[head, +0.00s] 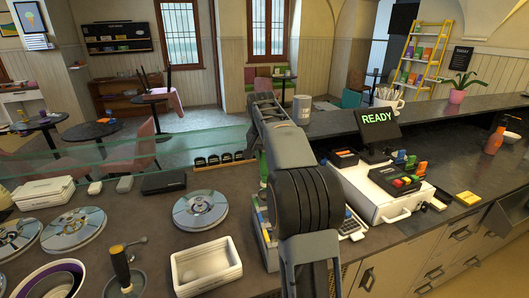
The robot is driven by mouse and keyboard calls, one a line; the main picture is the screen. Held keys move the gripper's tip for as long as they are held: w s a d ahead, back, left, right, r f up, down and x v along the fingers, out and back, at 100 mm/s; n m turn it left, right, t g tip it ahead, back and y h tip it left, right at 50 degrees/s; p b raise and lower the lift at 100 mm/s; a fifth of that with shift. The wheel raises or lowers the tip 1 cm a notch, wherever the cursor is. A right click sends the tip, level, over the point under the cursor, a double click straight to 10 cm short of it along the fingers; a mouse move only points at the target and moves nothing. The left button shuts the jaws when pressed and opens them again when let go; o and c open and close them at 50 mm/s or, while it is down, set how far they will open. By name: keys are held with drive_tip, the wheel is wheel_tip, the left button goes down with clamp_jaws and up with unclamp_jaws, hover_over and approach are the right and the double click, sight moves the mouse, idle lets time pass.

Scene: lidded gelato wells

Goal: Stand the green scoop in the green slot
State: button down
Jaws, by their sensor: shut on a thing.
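A narrow green piece, which looks like the green scoop (263,166), shows upright at the left edge of my arm in the head view. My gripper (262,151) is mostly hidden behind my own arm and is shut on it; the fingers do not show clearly. Below it, a box-like holder with coloured parts (264,232) stands on the counter, largely covered by my arm. I cannot make out the green slot, or whether the scoop touches the holder.
Round metal lids (200,210) lie on the counter at left, beside a white tub (206,268) and a dark-handled tool (122,270). A row of dark small items (217,160) stands behind. A register (385,190) with a READY screen (377,118) is at right. A glass guard runs along the left.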

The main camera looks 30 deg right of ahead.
sight(264, 166)
drive_tip(key=b+x, duration=0.2)
drive_tip(key=x, duration=0.2)
drive_tip(key=s+a+b+x, duration=0.1)
drive_tip(key=b+x, duration=0.2)
drive_tip(key=x, duration=0.1)
drive_tip(key=b+x, duration=0.2)
drive_tip(key=x, duration=0.1)
drive_tip(key=shift+s+a+f+b, duration=0.35)
drive_tip(key=shift+a+f, duration=0.05)
drive_tip(key=shift+f, duration=0.3)
drive_tip(key=c, duration=0.7)
unclamp_jaws()
drive_tip(key=shift+c, duration=0.2)
drive_tip(key=p+v, duration=0.2)
drive_tip(key=v, duration=0.1)
drive_tip(key=p+v, duration=0.6)
drive_tip(key=shift+w+d+r, duration=0.2)
drive_tip(key=shift+w+d, duration=0.05)
drive_tip(key=shift+w, duration=0.05)
